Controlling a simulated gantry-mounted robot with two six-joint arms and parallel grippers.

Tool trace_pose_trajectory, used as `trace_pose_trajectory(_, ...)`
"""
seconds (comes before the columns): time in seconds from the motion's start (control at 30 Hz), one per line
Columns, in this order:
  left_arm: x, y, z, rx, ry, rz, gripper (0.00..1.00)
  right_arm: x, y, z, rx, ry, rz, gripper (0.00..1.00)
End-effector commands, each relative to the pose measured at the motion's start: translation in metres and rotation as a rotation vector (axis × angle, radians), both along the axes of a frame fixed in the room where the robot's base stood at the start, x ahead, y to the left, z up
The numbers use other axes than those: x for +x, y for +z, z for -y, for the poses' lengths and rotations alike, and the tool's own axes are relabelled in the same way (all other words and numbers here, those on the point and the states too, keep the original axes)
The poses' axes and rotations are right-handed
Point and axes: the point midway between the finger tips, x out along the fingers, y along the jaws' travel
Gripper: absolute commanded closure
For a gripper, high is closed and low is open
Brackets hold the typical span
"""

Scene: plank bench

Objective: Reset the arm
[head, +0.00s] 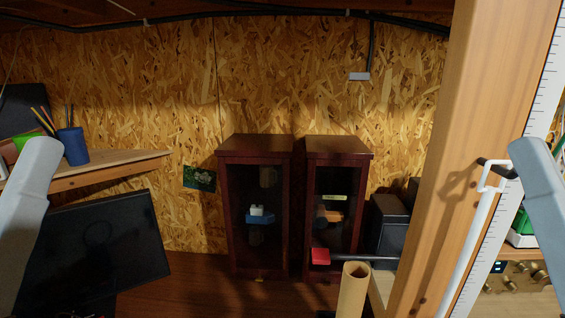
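A pale grey link of my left arm (35,205) rises along the left edge of the head view. A matching link of my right arm (543,215) stands at the right edge. Both arms are held apart, far to the sides. Neither gripper shows, so their fingers and anything in them are hidden.
Two dark red-brown wooden cabinets (256,145) (338,146) with dark fronts stand mid-bench. A red block (320,256) and an upright tan tube (353,288) are before the right one. A black screen (90,250) leans left; a wooden post (475,130) stands right.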

Motion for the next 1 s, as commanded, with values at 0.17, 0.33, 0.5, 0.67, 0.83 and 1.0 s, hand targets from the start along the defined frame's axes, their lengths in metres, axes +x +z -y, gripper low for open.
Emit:
trace_pose_trajectory(0.17,0.000,0.111,0.000,0.002,0.000,-0.002,0.35,0.000,0.111,0.000,0.000,0.000,-0.001,0.50)
trace_pose_trajectory(0.33,0.001,0.195,0.000,0.002,0.000,-0.002,0.35,0.000,0.195,0.000,0.000,0.000,-0.001,0.50)
trace_pose_trajectory(0.5,0.001,0.265,0.000,0.002,0.000,-0.003,0.35,0.000,0.265,0.000,0.000,0.000,-0.001,0.50)
trace_pose_trajectory(0.67,0.001,0.293,0.000,0.002,0.000,-0.003,0.35,0.000,0.294,0.000,0.000,0.000,-0.002,0.50)
trace_pose_trajectory(0.83,0.001,0.293,0.000,0.002,0.000,-0.003,0.35,0.000,0.293,0.000,0.000,0.000,-0.002,0.50)
trace_pose_trajectory(1.0,0.001,0.288,0.000,0.002,0.000,-0.003,0.35,0.000,0.288,0.000,0.000,0.000,-0.002,0.50)
